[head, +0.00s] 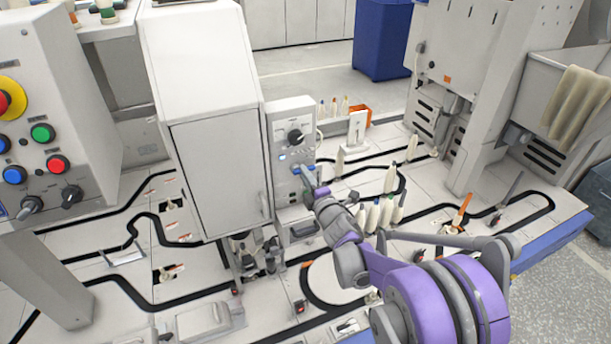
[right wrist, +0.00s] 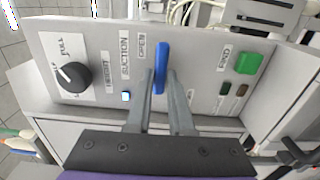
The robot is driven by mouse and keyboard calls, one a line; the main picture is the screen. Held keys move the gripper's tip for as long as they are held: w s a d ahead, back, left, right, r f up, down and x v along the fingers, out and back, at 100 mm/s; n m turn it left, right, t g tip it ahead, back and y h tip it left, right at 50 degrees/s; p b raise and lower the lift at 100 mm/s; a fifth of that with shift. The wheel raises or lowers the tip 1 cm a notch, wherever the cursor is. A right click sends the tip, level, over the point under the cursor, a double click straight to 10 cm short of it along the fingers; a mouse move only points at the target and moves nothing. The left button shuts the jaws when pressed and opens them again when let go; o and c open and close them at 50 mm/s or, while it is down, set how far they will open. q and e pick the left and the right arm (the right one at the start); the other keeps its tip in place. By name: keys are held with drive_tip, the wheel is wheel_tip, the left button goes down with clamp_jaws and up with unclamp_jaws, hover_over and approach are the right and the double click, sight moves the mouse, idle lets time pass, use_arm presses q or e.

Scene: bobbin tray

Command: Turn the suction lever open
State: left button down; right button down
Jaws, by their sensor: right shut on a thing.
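The suction lever (right wrist: 161,66) is blue and sits on the front of a light grey control panel (right wrist: 205,60). In the right wrist view the labels SUCTION and OPEN stand just left of it. My right gripper (right wrist: 161,82) has its two grey fingers on either side of the lever and is shut on it. In the head view my right arm reaches in from the lower right, and its gripper (head: 306,182) is at the front of the panel (head: 293,112). The fingers are small there and partly hide the lever. My left gripper is not in view.
The panel also has a black knob (right wrist: 74,76), a small lit blue button (right wrist: 126,96) and a green button (right wrist: 248,64). A tall white cabinet (head: 215,150) stands left of the panel. Several pale bobbins (head: 388,212) stand on the deck to its right.

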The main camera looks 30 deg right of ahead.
idle(0.4)
drive_tip(key=c, duration=0.8)
unclamp_jaws()
drive_tip(key=shift+s, duration=0.1)
drive_tip(key=s, duration=1)
drive_tip(key=shift+s+a, duration=0.3)
drive_tip(key=shift+s, duration=0.05)
